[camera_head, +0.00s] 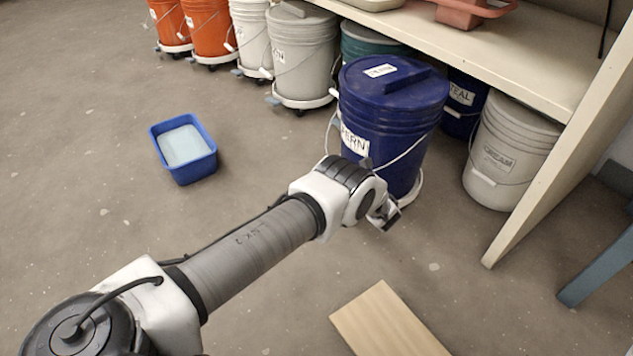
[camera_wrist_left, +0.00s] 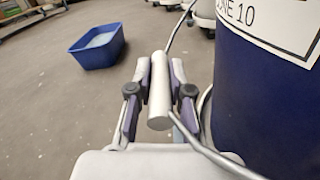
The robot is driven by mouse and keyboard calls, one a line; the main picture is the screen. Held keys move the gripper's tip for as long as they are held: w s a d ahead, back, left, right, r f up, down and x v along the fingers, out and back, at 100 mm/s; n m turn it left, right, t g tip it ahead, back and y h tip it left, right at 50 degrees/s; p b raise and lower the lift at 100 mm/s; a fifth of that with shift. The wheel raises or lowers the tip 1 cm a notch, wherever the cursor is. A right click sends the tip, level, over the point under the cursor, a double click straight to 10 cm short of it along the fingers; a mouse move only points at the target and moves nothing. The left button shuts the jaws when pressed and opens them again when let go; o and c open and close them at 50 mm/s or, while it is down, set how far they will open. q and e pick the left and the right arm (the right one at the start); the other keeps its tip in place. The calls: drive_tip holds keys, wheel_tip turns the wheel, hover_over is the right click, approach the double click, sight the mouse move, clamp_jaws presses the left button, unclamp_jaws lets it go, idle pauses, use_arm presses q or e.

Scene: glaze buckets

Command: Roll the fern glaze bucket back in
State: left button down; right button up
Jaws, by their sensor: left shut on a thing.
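The fern glaze bucket (camera_head: 400,118) is dark blue with a blue lid and a white label reading FERN. It stands upright on a white dolly (camera_head: 413,190), out in front of the bench's edge. My left gripper (camera_head: 386,212) is low at the bucket's near side. In the left wrist view its fingers (camera_wrist_left: 160,88) are shut on the white grip of the wire handle (camera_wrist_left: 159,104), with the bucket's blue wall (camera_wrist_left: 262,100) close on the right. My right gripper is not in view.
Under the bench (camera_head: 540,55) stand a dark teal-green bucket (camera_head: 362,40), a blue TEAL bucket (camera_head: 461,112) and a grey CREAM bucket (camera_head: 510,150). Several buckets line up leftward. A blue tub (camera_head: 196,170) and a wooden board (camera_head: 385,325) lie on the floor. A bench leg (camera_head: 545,190) stands right.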

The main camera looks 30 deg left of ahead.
use_arm(q)
drive_tip(key=shift+w+d+b, duration=0.15)
drive_tip(key=shift+w+d, duration=0.1)
drive_tip(key=shift+w, duration=0.45)
drive_tip(key=shift+w+d+b, duration=0.2)
drive_tip(key=shift+w+d, duration=0.1)
drive_tip(key=shift+w, duration=0.4)
drive_tip(key=shift+w+d+b, duration=0.15)
drive_tip(key=shift+w+d, duration=0.1)
drive_tip(key=shift+w, duration=0.45)
drive_tip(key=c, duration=1.1)
unclamp_jaws()
drive_tip(key=shift+d, duration=0.15)
drive_tip(key=v, duration=1.1)
drive_tip(key=shift+s+d, duration=0.15)
drive_tip(key=shift+d, duration=0.2)
